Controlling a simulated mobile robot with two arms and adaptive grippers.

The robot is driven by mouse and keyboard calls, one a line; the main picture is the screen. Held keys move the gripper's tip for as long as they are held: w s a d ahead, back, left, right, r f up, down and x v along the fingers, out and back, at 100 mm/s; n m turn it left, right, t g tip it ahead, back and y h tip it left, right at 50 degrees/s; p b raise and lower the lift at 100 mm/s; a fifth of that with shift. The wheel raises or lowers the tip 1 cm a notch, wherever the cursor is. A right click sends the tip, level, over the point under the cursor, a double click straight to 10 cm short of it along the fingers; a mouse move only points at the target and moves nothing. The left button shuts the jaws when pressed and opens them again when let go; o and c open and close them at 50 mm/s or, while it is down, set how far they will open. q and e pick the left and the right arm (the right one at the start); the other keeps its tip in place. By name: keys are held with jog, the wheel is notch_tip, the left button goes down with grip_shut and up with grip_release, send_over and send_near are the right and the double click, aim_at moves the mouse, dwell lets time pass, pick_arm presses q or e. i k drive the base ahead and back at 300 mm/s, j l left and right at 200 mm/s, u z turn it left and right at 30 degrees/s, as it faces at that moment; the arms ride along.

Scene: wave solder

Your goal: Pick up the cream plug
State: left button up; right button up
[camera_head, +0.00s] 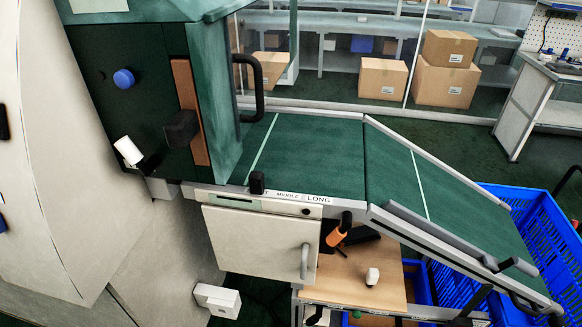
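A small cream-white piece (372,276), which looks like the cream plug, rests on a wooden shelf (385,260) below the green conveyor. It is small, and its fine shape is hard to make out. A white cylindrical piece (127,151) with a dark end shows at the dark green machine front on the left; I cannot tell what it is. I make out neither of my grippers in this view, and nothing is seen touching the cream-white piece.
An orange and black tool (337,237) lies at the shelf's back left. A cream cabinet door (255,244) stands left of the shelf. The sloping conveyor (440,195) overhangs it. A blue crate (530,235) is at right, a white box (217,300) lower left.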

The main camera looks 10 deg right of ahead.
aim_at(373, 275)
jog(key=z, duration=0.95)
jog(key=j+u, duration=0.1)
jog(key=u, duration=0.85)
jog(key=i+j+u, duration=0.1)
jog(key=u, duration=0.35)
jog(key=z, duration=1.55)
